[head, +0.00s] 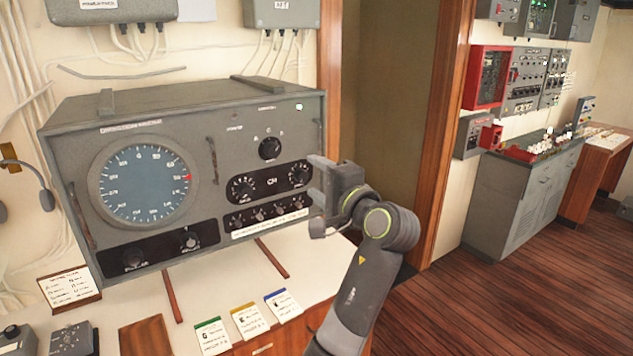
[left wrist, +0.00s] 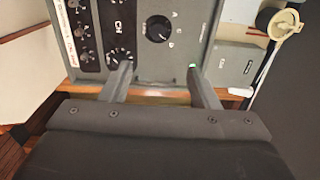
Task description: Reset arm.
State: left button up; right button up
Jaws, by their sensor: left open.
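My left gripper (head: 320,186) is in front of the right side of a grey radio-like console (head: 225,112), at the height of its knob rows. In the left wrist view its two fingers (left wrist: 163,82) are spread apart with nothing between them. The console face lies beyond them, with a black selector knob (left wrist: 158,28) and a lit green lamp (left wrist: 193,66). The gripper hides part of the console's right edge, and I cannot tell whether it touches the console. My right gripper is not in view.
The console stands on a pale desk (head: 225,292) holding several small cards (head: 249,321). A wooden door frame (head: 447,130) rises behind my left arm. Grey cabinets (head: 520,195) stand farther right. The wooden floor (head: 500,290) at right is clear.

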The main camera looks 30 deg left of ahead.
pick_arm(q)
jog(key=shift+w+a+f, duration=0.2)
jog(key=shift+a, duration=0.15)
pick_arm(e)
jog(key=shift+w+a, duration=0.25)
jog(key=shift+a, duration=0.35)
pick_arm(q)
jog(key=shift+d, duration=0.1)
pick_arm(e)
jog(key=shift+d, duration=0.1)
